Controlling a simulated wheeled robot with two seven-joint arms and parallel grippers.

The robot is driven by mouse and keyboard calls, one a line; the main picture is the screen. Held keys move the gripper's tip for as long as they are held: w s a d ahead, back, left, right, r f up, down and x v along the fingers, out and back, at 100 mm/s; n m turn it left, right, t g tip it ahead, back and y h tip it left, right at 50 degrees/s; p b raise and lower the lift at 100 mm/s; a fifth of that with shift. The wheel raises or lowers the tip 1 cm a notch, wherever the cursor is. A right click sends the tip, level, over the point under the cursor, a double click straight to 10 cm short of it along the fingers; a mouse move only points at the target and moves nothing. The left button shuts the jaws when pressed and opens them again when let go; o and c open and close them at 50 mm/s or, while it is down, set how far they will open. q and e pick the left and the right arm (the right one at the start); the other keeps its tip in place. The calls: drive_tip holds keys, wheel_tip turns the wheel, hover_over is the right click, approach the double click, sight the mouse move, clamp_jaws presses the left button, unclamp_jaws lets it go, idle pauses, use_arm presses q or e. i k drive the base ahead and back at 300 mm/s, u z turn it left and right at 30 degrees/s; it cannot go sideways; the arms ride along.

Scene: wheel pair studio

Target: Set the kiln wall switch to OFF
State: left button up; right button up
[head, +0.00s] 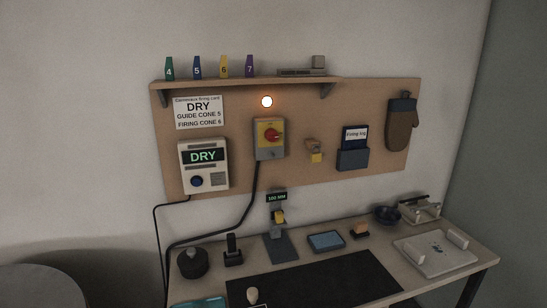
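The kiln wall switch (270,152) is a grey and yellow box on the brown wall board, with a red rotary knob (271,135) on its yellow face. The knob's markings are too small to read, so I cannot tell its position from them. A round lamp (267,101) above the switch glows orange-white. A black cable runs down from the switch. The controller (204,166) to its left shows DRY on its display. Neither of my grippers is in view, and nothing covers the switch.
A shelf (240,82) with numbered cones juts out above the switch. A padlock-like item (315,156), a log holder (353,158) and a mitt (401,130) hang to the right. The table (485,250) below holds several tools and a dark mat (315,282).

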sight(271, 135)
drive_tip(key=u, duration=0.05)
drive_tip(key=k, duration=0.5)
drive_tip(key=u, duration=0.15)
drive_tip(key=i, duration=0.95)
drive_tip(key=u, duration=0.75)
